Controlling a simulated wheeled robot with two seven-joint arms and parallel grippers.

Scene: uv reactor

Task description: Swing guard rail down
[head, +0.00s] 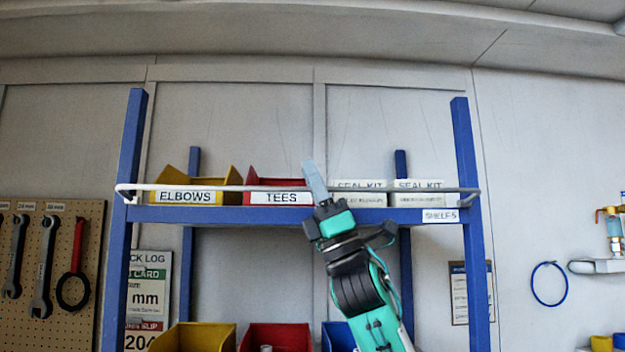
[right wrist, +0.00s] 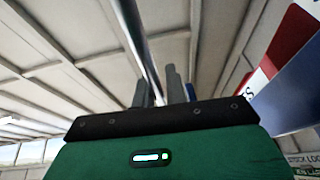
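The guard rail (head: 230,188) is a thin grey-white bar across the front of the blue shelf, level with the bin fronts; its ends bend back beside the two front posts. My right gripper (head: 313,180) points up at the middle of the rail, its grey fingers overlapping the bar in the head view. In the right wrist view the rail (right wrist: 138,35) runs down toward the gap between the fingers (right wrist: 160,90). The fingers stand apart, and I see no clear grip on the bar. The lower fingers are hidden behind the gripper body. My left gripper is not in view.
The shelf (head: 255,215) holds a yellow ELBOWS bin (head: 190,190), a red TEES bin (head: 275,185) and white SEAL KIT boxes (head: 360,198). More bins stand below. A tool pegboard (head: 30,260) is at left. Blue posts (head: 468,170) flank the shelf.

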